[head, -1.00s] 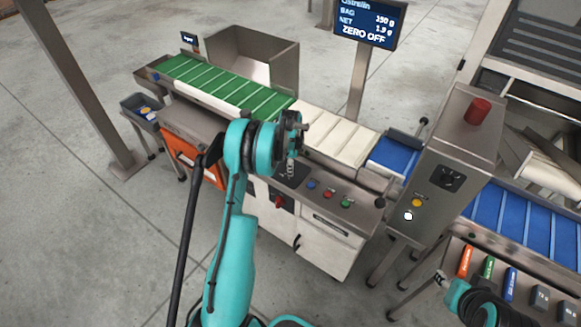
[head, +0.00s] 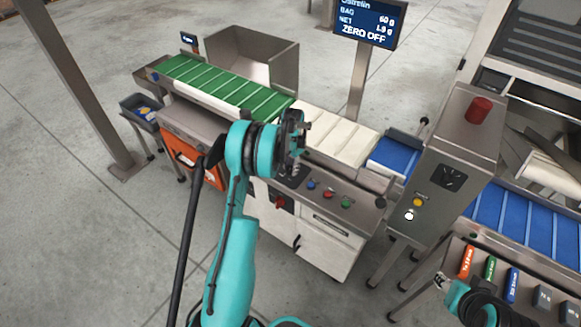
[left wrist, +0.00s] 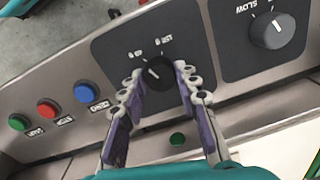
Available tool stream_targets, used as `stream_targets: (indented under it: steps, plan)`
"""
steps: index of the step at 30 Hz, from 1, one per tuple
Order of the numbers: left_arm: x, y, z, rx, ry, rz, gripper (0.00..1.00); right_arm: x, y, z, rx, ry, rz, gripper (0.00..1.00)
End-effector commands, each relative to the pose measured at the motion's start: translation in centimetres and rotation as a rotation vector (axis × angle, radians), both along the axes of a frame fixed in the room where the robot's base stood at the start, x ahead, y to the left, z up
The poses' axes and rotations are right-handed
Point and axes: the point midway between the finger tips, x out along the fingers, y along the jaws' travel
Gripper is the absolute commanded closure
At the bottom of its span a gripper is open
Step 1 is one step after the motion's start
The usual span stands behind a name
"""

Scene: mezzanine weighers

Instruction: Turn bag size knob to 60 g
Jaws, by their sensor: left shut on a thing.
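The bag size knob (left wrist: 158,71) is a small black dial on a dark panel (left wrist: 112,50) in the left wrist view. Two gram labels stand beside it, upside down in this view. My left gripper (left wrist: 159,76) has one finger on each side of the knob and is shut on it. In the head view my left gripper (head: 296,160) is over the machine's control panel and hides the knob. The display (head: 367,24) reads BAG 60 g. My right gripper (head: 440,281) is small at lower right, away from the knob; its finger opening is unclear.
Blue (left wrist: 87,92), red (left wrist: 48,108) and green (left wrist: 19,122) buttons sit beside the knob panel. A larger speed knob (left wrist: 280,30) is on the other side. The white belt (head: 335,135) runs behind the panel. A steel cabinet (head: 450,150) stands to the right.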

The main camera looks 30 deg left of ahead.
Motion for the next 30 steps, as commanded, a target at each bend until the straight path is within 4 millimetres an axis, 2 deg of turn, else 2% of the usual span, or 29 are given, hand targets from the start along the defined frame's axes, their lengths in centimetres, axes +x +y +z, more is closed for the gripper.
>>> stream_targets:
  steps: [10, 25, 26, 27, 30]
  plan:
    - [0.0, -0.06, -0.04, -0.001, 0.001, 0.118, 0.98, 0.0, 0.0, -0.1, 0.0, 0.0, 0.0, 0.6]
    - [0.0, -0.06, -0.04, -0.001, 0.0, 0.133, 0.98, 0.0, 0.0, -0.1, 0.0, 0.0, 0.0, 0.6]
    - [0.01, -0.05, -0.04, -0.001, 0.0, 0.133, 0.61, 0.0, 0.0, -0.1, 0.0, 0.0, 0.0, 0.6]
    - [0.01, -0.05, -0.04, -0.001, 0.0, 0.133, 0.5, 0.0, 0.0, -0.1, 0.0, 0.0, 0.0, 0.6]
    - [0.01, -0.04, -0.03, -0.001, 0.0, 0.133, 0.48, 0.0, 0.0, -0.1, 0.0, 0.0, 0.0, 0.6]
